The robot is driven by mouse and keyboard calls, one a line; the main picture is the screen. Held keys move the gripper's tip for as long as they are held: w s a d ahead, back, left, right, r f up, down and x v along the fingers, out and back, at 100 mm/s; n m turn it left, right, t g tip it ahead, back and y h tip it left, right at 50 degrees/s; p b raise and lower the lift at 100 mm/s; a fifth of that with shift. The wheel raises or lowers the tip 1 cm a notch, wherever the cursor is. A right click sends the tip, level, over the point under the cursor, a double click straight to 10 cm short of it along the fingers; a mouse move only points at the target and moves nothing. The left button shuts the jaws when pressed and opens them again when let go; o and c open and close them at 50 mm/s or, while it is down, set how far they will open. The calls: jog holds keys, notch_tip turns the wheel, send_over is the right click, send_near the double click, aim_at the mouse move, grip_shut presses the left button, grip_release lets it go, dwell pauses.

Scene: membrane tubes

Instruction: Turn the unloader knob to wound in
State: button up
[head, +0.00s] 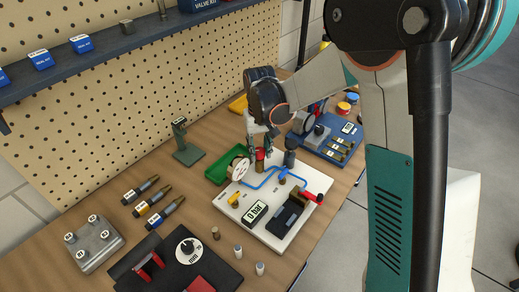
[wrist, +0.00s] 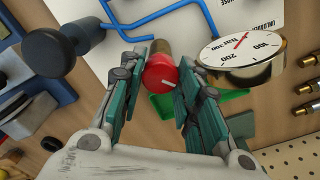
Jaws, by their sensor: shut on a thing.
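The red unloader knob (wrist: 160,72) sits on a brass stem, with a white pointer mark on its face. My gripper (wrist: 163,64) has its two green-sided fingers around the knob, one on each side, and is shut on it. In the head view the red knob (head: 260,154) shows just below my gripper (head: 261,141), at the back of the white panel (head: 225,203). An "UNLOADER" label is partly visible on the panel in the wrist view. The knob's set positions are not readable.
A round pressure gauge (wrist: 244,50) stands close beside the knob, and a dark knob (wrist: 48,52) is on the other side. Blue tubing (head: 262,182) crosses the panel. A green tray (head: 215,174) lies behind. The display (head: 255,212) reads 0 bar.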

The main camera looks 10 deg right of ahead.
aim_at(260, 150)
jog(key=m, duration=0.4)
jog(key=shift+m+b, duration=0.3)
jog(key=shift+m, duration=1.9)
jog(key=o, duration=0.8)
notch_tip(260, 150, up, 12)
